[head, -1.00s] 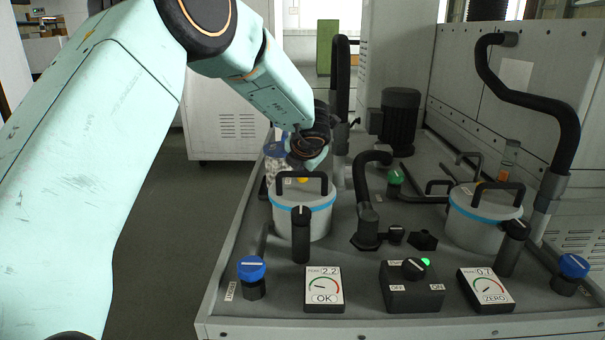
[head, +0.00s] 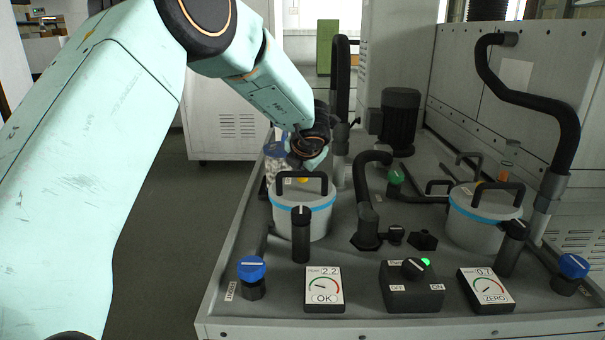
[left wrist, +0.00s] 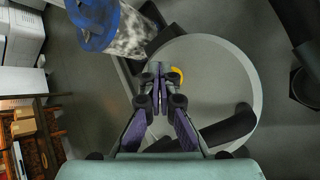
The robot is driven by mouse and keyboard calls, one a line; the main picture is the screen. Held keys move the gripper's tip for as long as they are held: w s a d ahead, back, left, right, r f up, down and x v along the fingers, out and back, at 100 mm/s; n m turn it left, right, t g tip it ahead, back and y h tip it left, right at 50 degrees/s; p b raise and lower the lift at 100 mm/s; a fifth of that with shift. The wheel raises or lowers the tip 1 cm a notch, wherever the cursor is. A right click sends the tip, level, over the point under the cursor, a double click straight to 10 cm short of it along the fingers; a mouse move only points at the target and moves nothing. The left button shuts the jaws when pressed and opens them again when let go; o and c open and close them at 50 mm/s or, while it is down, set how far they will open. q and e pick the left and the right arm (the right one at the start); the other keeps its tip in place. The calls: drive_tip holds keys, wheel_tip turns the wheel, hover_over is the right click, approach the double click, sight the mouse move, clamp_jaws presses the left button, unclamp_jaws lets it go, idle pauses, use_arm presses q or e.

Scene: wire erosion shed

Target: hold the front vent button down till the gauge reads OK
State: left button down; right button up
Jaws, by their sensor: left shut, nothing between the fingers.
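The left gauge (head: 324,290) lies at the front of the bench, reading 2.2 with OK in its lower window. A yellow button (head: 303,180) shows just behind the handle of the left lidded pot (head: 303,218). My left gripper (head: 305,168) is over the back of that pot, its fingertips mostly hidden in the head view. In the left wrist view the shut, empty fingers (left wrist: 157,74) reach over the pale lid, and the yellow button (left wrist: 176,75) shows beside and partly behind their tips. I cannot tell whether they touch it. My right gripper is out of view.
A second pot (head: 482,222) stands at right, with another gauge (head: 486,290) reading 0.7 ZERO. A switch box (head: 411,290) with a green light sits between the gauges. Blue knobs (head: 251,272) flank them. Black pipes (head: 367,200) rise between the pots.

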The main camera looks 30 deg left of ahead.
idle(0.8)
use_arm(q)
drive_tip(key=shift+r+p, duration=0.95)
drive_tip(key=shift+p, duration=0.2)
wheel_tip(320, 180, up, 5)
drive_tip(key=p, duration=0.5)
